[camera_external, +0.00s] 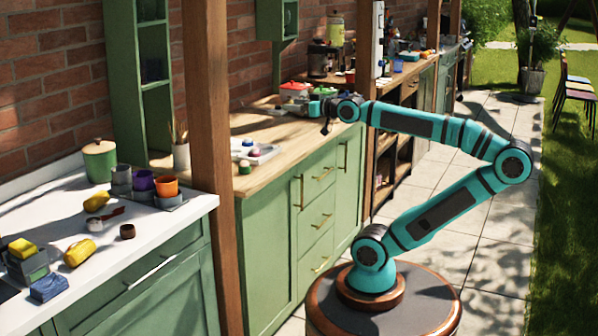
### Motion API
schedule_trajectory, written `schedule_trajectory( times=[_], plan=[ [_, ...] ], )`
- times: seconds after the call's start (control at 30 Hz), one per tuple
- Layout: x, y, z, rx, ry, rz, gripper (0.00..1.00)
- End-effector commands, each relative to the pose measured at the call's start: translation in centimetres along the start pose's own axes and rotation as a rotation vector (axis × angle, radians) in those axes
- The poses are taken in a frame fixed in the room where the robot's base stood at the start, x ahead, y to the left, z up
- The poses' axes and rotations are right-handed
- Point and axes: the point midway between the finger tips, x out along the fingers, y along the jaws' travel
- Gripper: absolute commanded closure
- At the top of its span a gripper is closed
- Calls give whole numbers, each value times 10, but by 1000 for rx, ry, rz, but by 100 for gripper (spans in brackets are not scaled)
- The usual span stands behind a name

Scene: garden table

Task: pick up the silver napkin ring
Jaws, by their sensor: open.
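I cannot make out a silver napkin ring in this view. My gripper (292,106) is at the end of the teal arm, over the far part of the wooden counter (262,120). It is open, and I see nothing held in it. It is in front of a red-lidded pot (293,89) and a green pot (322,92). The gripper and wrist hide part of the counter there. A white tray (268,155) with small items, one of them purple, lies on the counter to the left of and nearer than the gripper.
A small dark green jar (244,168) stands by the tray's near edge. A wooden post (209,140) rises in front of the counter. The white counter (160,222) at left holds cups, a green canister (99,160), yellow items and a small brown ring-like piece (127,231).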

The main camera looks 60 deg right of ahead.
Motion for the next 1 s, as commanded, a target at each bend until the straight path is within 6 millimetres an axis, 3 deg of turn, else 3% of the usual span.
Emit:
schedule_trajectory(
  times=[0.3,0.47,0.77,1.0],
  plan=[
    [1,-2,-1,2,-4,-6,34],
    [11,-21,-11,17,-45,-65,34],
    [33,-99,-42,55,-205,-284,34],
    [37,-175,-66,58,-348,-473,34]
  ],
)
